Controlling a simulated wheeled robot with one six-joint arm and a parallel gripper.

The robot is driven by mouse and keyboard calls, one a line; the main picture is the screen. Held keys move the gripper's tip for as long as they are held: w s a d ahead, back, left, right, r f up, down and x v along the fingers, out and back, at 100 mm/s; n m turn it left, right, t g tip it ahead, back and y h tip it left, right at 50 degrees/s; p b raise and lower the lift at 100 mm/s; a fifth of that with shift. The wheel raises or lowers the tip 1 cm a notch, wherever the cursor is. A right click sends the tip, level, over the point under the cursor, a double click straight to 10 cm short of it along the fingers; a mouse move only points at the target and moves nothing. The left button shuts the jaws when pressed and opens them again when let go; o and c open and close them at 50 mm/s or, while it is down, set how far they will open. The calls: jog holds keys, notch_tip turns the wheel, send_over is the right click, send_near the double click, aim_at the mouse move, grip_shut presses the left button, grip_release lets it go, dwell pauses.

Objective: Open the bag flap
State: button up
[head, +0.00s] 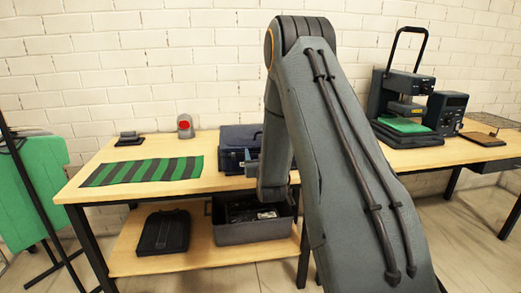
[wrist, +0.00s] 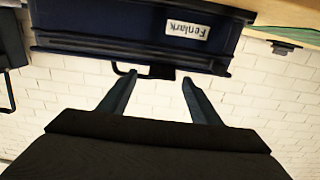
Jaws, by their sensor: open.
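The dark blue bag (head: 238,137) sits on the table, partly hidden behind my arm in the head view. In the wrist view the bag (wrist: 110,32) fills the top, with a white "Fenlark" label (wrist: 187,30) and a black handle-like loop (wrist: 145,72) at its lower edge. My gripper (wrist: 158,80) is open and empty, its two fingertips apart near that edge and the loop. I cannot tell whether they touch it. The flap cannot be made out clearly and looks closed.
A heat press (head: 405,100) stands at right. A grey bin (head: 245,232) and a black folded item (head: 164,232) are on the lower shelf.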

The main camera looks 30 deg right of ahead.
jog(key=shift+x, duration=1.45)
jog(key=shift+a, duration=0.1)
